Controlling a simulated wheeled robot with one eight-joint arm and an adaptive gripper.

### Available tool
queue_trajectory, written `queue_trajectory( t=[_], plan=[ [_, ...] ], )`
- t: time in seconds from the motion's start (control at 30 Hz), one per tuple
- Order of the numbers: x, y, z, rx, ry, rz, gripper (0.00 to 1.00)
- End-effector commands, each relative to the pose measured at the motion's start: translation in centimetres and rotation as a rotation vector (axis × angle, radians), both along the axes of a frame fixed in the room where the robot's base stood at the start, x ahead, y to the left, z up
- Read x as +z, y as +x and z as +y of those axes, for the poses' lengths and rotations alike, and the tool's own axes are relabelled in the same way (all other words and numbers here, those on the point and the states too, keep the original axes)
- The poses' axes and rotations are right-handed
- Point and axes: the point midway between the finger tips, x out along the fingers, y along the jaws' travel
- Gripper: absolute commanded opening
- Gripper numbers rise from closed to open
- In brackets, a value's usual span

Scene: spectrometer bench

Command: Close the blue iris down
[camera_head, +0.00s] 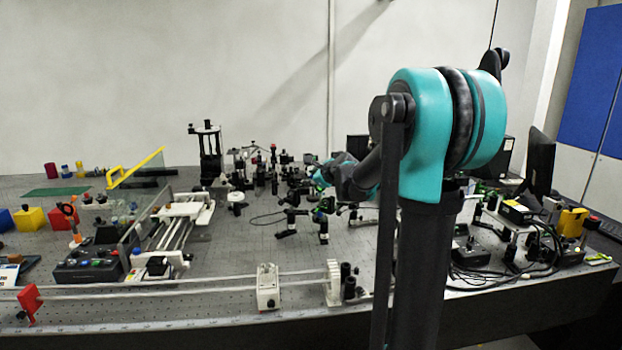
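My arm rises at the right of the head view and reaches away over the bench (345,250). Its far end, with my gripper (322,188), is small and dark among black optics mounts near the middle of the bench. I cannot tell whether its fingers are open or shut, or whether they touch anything. I cannot pick out the blue iris for sure. Several small black mounts on posts (291,222) stand just below and left of my gripper. Part of the bench behind my arm is hidden.
A white rail stage (182,225) and a dark button box (88,266) lie to the left. A long clear rail (150,291) runs along the front. Cables and small devices (513,211) crowd the right side. Bare bench shows between the rail stage and the mounts.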

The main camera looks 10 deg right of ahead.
Motion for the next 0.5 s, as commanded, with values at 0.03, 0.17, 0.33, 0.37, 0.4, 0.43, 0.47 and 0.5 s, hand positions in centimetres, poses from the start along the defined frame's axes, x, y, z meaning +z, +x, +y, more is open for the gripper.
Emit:
queue_trajectory(
  t=[0.03,0.17,0.33,0.37,0.4,0.43,0.47,0.5],
  plan=[
    [0.1,-0.2,-0.1,0.0,0.0,0.0,0.33],
    [0.6,-1.2,-0.5,-0.001,-0.001,0.0,0.33],
    [1.6,-3.5,-1.2,-0.002,0.0,0.0,0.33],
    [1.8,-4.0,-1.4,-0.001,-0.001,0.0,0.33],
    [2.1,-4.6,-1.6,-0.002,0.0,0.001,0.33],
    [2.2,-5.1,-1.8,-0.002,0.0,0.001,0.33],
    [2.4,-5.5,-1.9,-0.002,0.0,0.0,0.33],
    [2.7,-6.1,-2.1,-0.002,0.0,0.0,0.33]
  ],
)
